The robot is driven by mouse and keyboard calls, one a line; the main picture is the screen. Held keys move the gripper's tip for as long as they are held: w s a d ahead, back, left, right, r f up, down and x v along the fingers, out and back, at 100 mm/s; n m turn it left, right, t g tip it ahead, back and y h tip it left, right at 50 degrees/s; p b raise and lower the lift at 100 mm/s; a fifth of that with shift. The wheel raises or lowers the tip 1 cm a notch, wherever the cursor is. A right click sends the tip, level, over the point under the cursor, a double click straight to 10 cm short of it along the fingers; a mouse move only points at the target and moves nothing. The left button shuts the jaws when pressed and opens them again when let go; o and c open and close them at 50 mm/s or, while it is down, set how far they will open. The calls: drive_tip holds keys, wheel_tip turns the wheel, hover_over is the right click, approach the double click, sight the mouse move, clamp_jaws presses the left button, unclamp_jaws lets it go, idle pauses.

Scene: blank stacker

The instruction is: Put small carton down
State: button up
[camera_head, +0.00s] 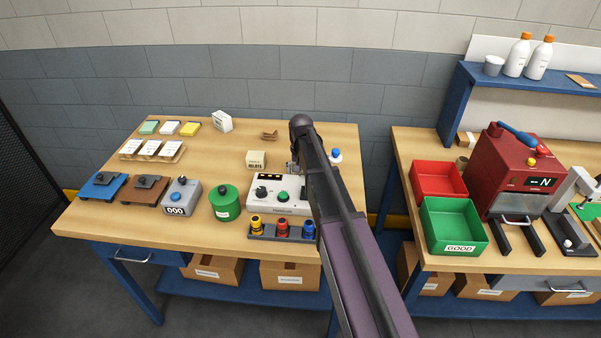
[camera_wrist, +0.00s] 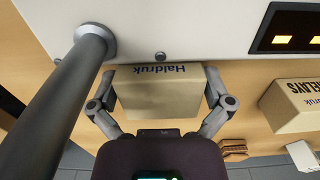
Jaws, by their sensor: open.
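A small tan carton (camera_wrist: 158,95) printed "Haldruk" is between the two fingers of my gripper (camera_wrist: 159,76) in the wrist view. The fingers are open, one along each side of the carton; whether either pad still touches it I cannot tell. The carton sits close beside the edge of the white device, apparently on the wooden tabletop. In the head view my gripper (camera_head: 292,167) is mostly behind my own arm, behind the white device, and the carton is hidden there.
A carton marked "RELAYS" (camera_head: 256,159) stands to the left of my gripper. The white device (camera_head: 275,195) with knobs is in front. A blue-capped bottle (camera_head: 335,157) is to the right. A brown clip-like piece (camera_head: 269,135) lies behind. Bare tabletop (camera_head: 222,150) shows at left.

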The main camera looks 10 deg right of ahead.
wheel_tip(320, 180, up, 12)
drive_tip(key=p, duration=1.2)
drive_tip(key=shift+r, duration=0.1)
idle(0.6)
drive_tip(key=s+a+n, duration=0.2)
drive_tip(key=s+n, duration=0.1)
drive_tip(key=s, duration=2.2)
drive_tip(key=shift+n, duration=0.3)
drive_tip(key=w+d+r+m+p, duration=0.1)
drive_tip(key=w+d+m, duration=0.1)
drive_tip(key=w, duration=2.3)
drive_tip(key=shift+w+d+m, duration=0.2)
drive_tip(key=shift+w+m, duration=0.1)
drive_tip(key=shift+m, duration=0.5)
drive_tip(key=shift+f, duration=0.1)
